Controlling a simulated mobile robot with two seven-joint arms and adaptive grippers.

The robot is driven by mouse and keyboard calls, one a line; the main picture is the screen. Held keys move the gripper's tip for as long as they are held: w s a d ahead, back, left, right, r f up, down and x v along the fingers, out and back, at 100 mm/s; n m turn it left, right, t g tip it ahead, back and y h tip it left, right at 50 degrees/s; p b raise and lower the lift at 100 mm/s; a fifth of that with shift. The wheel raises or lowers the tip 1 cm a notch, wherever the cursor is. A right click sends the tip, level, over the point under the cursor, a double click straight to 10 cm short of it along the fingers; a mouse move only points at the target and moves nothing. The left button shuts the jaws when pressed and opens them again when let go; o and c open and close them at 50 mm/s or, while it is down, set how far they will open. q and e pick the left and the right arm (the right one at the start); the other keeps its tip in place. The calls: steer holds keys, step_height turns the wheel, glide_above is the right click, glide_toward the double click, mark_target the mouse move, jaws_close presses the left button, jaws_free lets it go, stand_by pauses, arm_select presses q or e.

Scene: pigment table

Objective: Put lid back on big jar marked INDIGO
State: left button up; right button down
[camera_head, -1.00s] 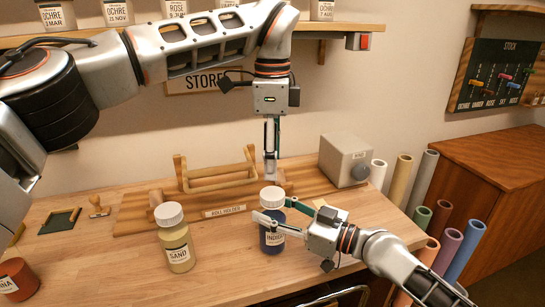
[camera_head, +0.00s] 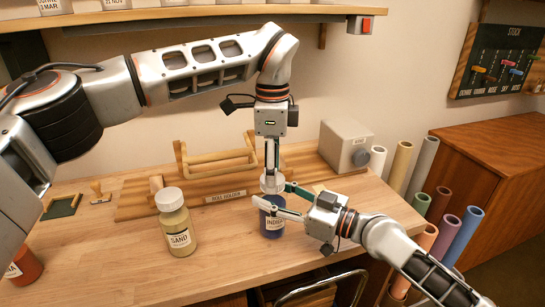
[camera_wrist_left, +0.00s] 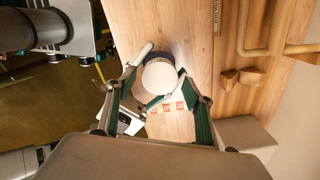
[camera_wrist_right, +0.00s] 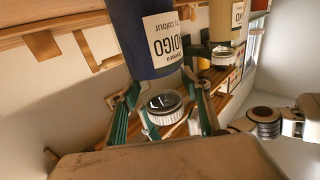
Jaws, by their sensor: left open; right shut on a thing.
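The INDIGO jar (camera_head: 272,222), dark blue with a white label, stands upright on the table. Its white lid (camera_head: 272,184) is over the jar's mouth; I cannot tell whether it is fully seated. In the left wrist view the round lid (camera_wrist_left: 160,76) lies between my fingers, with a sliver of blue jar behind. My left gripper (camera_head: 271,172) points straight down at the lid, open, a finger on either side. My right gripper (camera_head: 277,200) comes from the right and is shut on the jar near its neck. The jar's label (camera_wrist_right: 172,38) appears upside down in the right wrist view.
A SAND jar (camera_head: 177,228) with a white lid stands to the left. Behind are the wooden roll holder (camera_head: 130,207) and a grey box (camera_head: 343,143). Paper rolls (camera_head: 400,165) stand off the table's right side. The front-left tabletop is mostly clear.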

arm_select(q)
steer(key=shift+f, duration=0.4)
